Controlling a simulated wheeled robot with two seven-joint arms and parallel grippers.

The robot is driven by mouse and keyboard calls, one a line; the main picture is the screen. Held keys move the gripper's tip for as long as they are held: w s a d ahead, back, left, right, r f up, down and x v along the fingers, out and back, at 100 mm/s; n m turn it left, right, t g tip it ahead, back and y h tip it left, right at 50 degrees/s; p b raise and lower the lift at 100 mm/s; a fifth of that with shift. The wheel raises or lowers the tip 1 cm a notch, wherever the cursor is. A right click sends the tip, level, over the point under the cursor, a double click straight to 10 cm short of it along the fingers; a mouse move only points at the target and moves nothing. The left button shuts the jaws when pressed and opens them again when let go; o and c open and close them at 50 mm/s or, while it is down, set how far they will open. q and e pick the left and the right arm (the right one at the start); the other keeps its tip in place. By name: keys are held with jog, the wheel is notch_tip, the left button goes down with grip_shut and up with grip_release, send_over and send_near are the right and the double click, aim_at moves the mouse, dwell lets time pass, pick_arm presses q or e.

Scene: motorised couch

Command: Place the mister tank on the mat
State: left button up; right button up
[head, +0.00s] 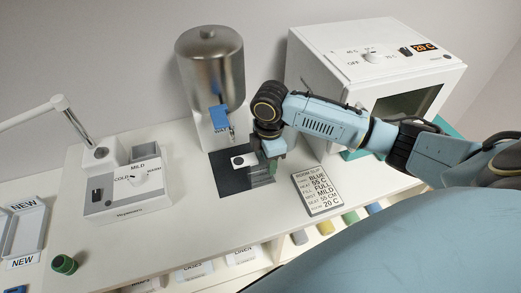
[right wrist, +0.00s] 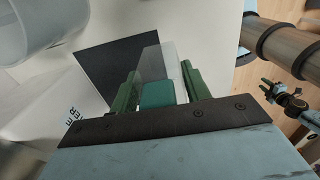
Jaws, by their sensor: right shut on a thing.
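The dark mat (head: 230,180) lies on the counter below the metal dispenser; it also shows in the right wrist view (right wrist: 108,62). My right gripper (head: 270,164) points down over the mat's right part. In the right wrist view its green fingers (right wrist: 160,85) are shut on the mister tank (right wrist: 152,63), a pale see-through box with a teal end. The tank appears upright and over or at the mat's edge; I cannot tell whether it touches. My left gripper (right wrist: 270,90) shows small at the right of the wrist view, its fingers apart and empty.
A metal dispenser (head: 210,70) with a blue tag stands behind the mat. A slip board (head: 318,190) lies to the right, before a white heated cabinet (head: 370,60). A white control box (head: 125,185), trays (head: 25,228) and a green cylinder (head: 64,264) are at left.

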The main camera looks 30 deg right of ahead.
jog(key=shift+w+d+f, duration=0.2)
jog(key=shift+w+f, duration=0.4)
jog(key=shift+w, duration=0.35)
jog(key=shift+w+d+f, duration=0.25)
jog(key=shift+w+f, duration=0.3)
jog(key=shift+w, duration=0.4)
jog(key=shift+w+d+f, duration=0.2)
jog(key=shift+w+f, duration=0.4)
jog(key=shift+w, duration=0.35)
jog(key=shift+f, duration=0.1)
jog(key=o, duration=1)
jog(key=shift+c, duration=0.2)
notch_tip(320, 180, up, 12)
